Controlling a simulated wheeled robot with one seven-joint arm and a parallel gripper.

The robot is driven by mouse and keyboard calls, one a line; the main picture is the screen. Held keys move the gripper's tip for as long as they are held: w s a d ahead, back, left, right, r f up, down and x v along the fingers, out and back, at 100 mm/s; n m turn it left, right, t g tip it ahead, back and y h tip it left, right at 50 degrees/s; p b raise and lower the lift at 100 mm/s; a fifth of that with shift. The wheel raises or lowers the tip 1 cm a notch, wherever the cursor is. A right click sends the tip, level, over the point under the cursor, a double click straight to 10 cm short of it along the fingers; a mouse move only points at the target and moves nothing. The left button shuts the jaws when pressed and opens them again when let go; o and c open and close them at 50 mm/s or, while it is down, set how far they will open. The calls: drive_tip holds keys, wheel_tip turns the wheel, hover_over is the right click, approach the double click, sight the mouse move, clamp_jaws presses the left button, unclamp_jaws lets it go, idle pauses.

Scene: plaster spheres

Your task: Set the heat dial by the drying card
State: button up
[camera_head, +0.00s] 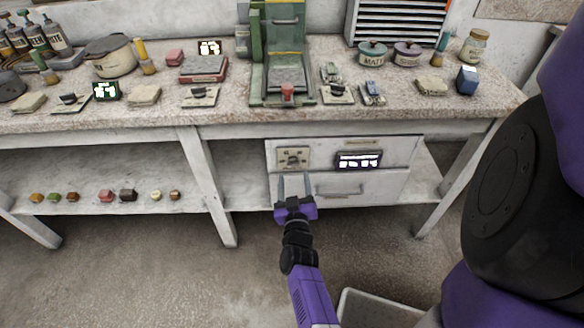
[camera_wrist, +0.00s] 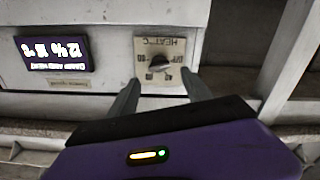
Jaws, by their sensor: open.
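The heat dial (camera_head: 293,158) is a dark knob on a beige plate on the white cabinet front below the bench. In the wrist view the heat dial (camera_wrist: 158,62) appears upside down, with "HEAT °C", "OFF" and small numbers around it; its exact setting is too small to tell. My gripper (camera_head: 294,180) is open, just in front of and slightly below the dial. In the wrist view my gripper's fingertips (camera_wrist: 160,79) lie at either side of the plate's lower part, with nothing between them. I cannot make out a drying card.
A lit damp-and-heat display (camera_head: 359,160) is right of the dial, above a drawer handle (camera_head: 340,190). The bench top (camera_head: 140,118) overhangs the cabinet and holds a green press (camera_head: 284,60). A pale bin (camera_head: 375,308) stands on the floor.

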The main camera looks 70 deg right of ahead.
sight(293, 165)
drive_tip(key=shift+x, duration=2.7)
clamp_jaws()
drive_tip(key=shift+m, duration=0.3)
